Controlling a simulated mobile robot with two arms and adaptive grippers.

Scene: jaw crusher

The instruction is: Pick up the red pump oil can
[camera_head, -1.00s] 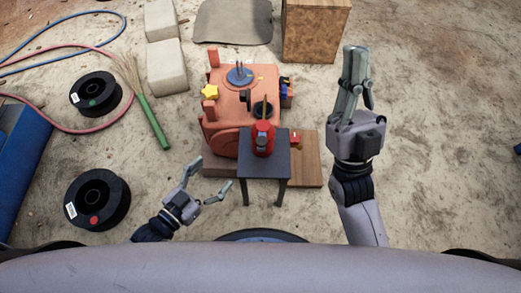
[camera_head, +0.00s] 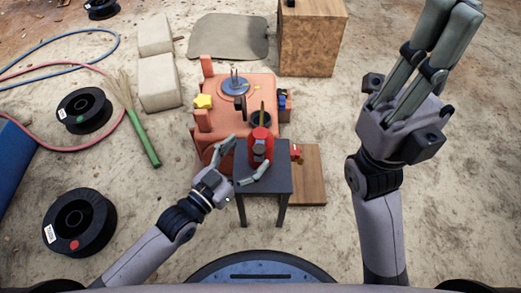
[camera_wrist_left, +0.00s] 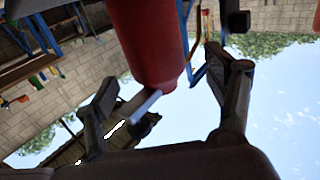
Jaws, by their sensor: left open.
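The red pump oil can (camera_head: 261,148) stands upright on a small dark table (camera_head: 277,183) in the head view. My left gripper (camera_head: 246,157) is open at the table's left front side, with one finger to the left of the can and the other in front of it. In the left wrist view the can's red body (camera_wrist_left: 150,40) hangs into the picture between the two spread fingers of the left gripper (camera_wrist_left: 168,95); contact cannot be told. My right gripper (camera_head: 425,65) is raised at the right, empty and away from the can; its fingers lie close together.
An orange machine (camera_head: 230,118) stands just behind the table. A wooden board (camera_head: 309,175) lies to the right of the table. Black cable reels (camera_head: 78,222), a green-handled broom (camera_head: 143,138) and pale blocks (camera_head: 158,85) lie at left. A wooden box (camera_head: 311,42) stands at the back.

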